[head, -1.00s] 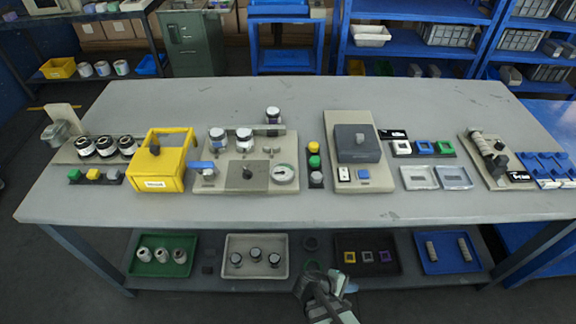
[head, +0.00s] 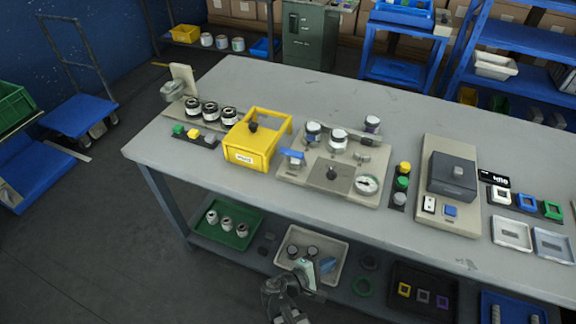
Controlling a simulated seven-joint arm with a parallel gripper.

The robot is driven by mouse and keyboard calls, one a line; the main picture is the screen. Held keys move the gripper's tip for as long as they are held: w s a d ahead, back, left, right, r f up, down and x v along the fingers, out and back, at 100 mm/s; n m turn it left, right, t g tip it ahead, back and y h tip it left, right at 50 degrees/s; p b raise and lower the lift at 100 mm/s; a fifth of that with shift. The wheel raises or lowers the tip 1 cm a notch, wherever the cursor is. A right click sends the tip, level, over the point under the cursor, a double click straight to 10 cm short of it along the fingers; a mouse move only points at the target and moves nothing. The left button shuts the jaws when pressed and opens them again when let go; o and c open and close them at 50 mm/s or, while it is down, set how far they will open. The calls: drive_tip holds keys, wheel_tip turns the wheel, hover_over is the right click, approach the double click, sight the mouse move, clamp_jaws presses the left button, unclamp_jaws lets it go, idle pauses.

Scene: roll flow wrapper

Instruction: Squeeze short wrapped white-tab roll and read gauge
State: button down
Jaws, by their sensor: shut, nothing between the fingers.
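In the head view the gauge (head: 368,184) is a round white dial at the front right of a beige station on the bench. A blue handle (head: 292,153) and a grey block with a dark knob (head: 333,173) are on the same station. Dark-and-white rolls (head: 313,132) (head: 338,138) stand at its back, with another roll (head: 372,124) behind them. Which roll is the short wrapped white-tab one I cannot tell, and the dial is too small to read. My gripper (head: 309,270) is shut and empty, low in front of the bench, overlapping a grey shelf tray (head: 340,246).
A yellow open-framed box (head: 250,157) stands left of the station, with several dark rolls (head: 211,110) beyond it. A beige panel with a dark box (head: 452,176) is to the right. A green tray (head: 238,240) holds white rolls on the lower shelf.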

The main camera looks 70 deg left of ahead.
sight(290, 155)
drive_tip(key=s+a+r+t+y, duration=0.1)
drive_tip(key=s+a+r+y, duration=0.5)
drive_tip(key=r, duration=0.3)
drive_tip(key=s+a+r+t+y, duration=0.1)
drive_tip(key=s+a+r+y, duration=0.5)
drive_tip(key=r, duration=0.3)
drive_tip(key=shift+s+a+m+t+y, duration=0.15)
drive_tip(key=shift+s+m+t+y, duration=0.2)
drive_tip(key=shift+s+y, duration=0.4)
drive_tip(key=shift+w, duration=0.1)
drive_tip(key=x, duration=1.4)
drive_tip(key=shift+r, duration=0.15)
